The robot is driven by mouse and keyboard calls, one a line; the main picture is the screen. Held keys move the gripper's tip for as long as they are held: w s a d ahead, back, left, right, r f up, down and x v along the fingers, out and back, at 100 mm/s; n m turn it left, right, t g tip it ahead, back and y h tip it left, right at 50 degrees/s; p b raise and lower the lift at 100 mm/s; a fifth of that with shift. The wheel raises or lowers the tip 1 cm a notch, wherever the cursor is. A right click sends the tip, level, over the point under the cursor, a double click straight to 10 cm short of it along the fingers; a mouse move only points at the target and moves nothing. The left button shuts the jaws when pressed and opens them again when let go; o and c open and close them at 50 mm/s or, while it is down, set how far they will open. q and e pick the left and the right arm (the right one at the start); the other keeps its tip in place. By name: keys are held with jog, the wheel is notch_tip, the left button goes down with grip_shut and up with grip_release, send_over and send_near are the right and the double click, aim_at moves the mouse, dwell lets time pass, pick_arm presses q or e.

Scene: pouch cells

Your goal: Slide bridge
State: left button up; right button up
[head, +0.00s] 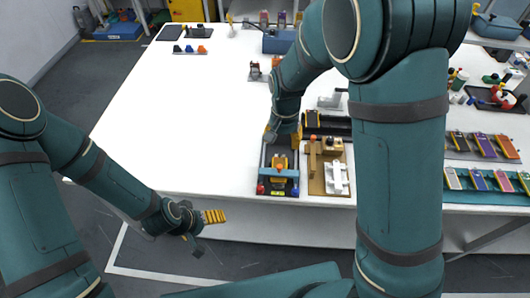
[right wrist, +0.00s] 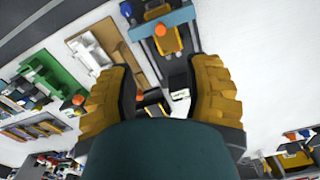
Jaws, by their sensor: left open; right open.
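A blue bridge (head: 279,173) spans a dark fixture (head: 266,158) near the table's front edge. A yellow-orange block sits at the bridge's middle, and red and blue knobs show at the fixture's front corners. In the right wrist view the bridge (right wrist: 163,22) is at the top, beyond the fingertips. My right gripper (head: 283,137) is over the fixture's far end; in its wrist view the yellow fingers (right wrist: 160,75) are spread with the fixture between them. Contact cannot be told. My left gripper (head: 212,218) is open and empty, off the table's front edge, away from the bridge.
A tan board (head: 318,180) with a white clamp (head: 337,178) stands close right of the fixture. Coloured pouch cells (head: 477,181) lie in a rack at the right. A blue box (head: 278,42) is at the back.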

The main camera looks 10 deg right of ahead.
aim_at(280, 166)
notch_tip(280, 166, down, 13)
jog(key=shift+f+b, duration=0.1)
jog(key=shift+b, duration=0.9)
jog(key=shift+w, duration=0.1)
grip_shut()
